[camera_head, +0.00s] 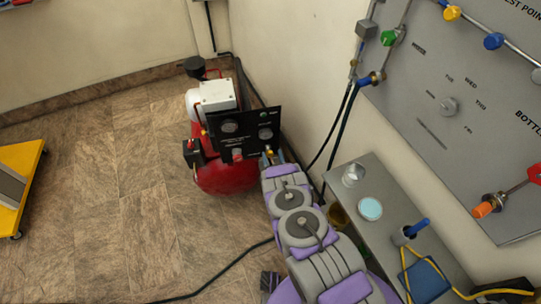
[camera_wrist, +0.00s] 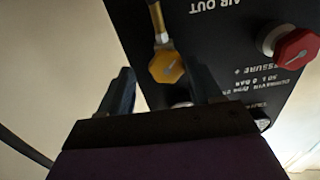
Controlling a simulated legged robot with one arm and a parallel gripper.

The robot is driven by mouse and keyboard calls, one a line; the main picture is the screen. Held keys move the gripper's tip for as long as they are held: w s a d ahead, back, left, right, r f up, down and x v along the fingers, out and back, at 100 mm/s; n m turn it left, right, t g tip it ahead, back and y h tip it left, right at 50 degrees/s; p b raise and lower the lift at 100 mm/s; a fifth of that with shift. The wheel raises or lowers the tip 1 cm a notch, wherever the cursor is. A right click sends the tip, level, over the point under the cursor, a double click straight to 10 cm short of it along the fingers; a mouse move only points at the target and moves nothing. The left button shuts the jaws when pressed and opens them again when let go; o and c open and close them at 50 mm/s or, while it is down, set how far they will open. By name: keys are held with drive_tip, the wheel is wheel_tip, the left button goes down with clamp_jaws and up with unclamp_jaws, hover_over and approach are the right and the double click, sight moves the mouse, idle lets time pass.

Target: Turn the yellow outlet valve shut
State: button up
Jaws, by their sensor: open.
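The yellow outlet valve (camera_wrist: 167,66) is a knob on a brass stem below the "AIR OUT" lettering on a black panel (camera_wrist: 225,35) in the wrist view. My gripper (camera_wrist: 161,80) is open, its two dark fingers pointing toward the panel. A small yellow spot there is the valve (camera_head: 269,153); my fingers are hard to make out.
A red knob (camera_wrist: 295,48) sits on the panel right of the valve. A grey bench (camera_head: 384,183) stands right of my arm, below a wall board (camera_head: 440,65) with coloured valves. Dark hoses run along the wall. The tiled floor at left is mostly clear.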

drive_tip(key=shift+d, duration=0.2)
drive_tip(key=shift+a+f, duration=0.2)
drive_tip(key=shift+a, duration=0.95)
drive_tip(key=c, duration=0.4)
drive_tip(key=shift+c, duration=0.9)
drive_tip(key=shift+d+r, duration=0.1)
drive_tip(key=shift+d, duration=0.55)
drive_tip(key=c, duration=0.5)
drive_tip(key=shift+o, duration=0.2)
drive_tip(key=shift+a, duration=0.35)
drive_tip(key=shift+d+m, duration=0.3)
drive_tip(key=shift+m, duration=0.6)
drive_tip(key=m, duration=0.3)
drive_tip(key=shift+m, duration=0.3)
drive_tip(key=m, duration=1.1)
drive_tip(key=shift+d+f+m, duration=0.1)
drive_tip(key=shift+f+m, duration=0.15)
drive_tip(key=shift+m, duration=0.05)
drive_tip(key=m, duration=0.6)
drive_tip(key=shift+d+f, duration=0.1)
drive_tip(key=shift+f, duration=0.1)
drive_tip(key=shift+s, duration=0.1)
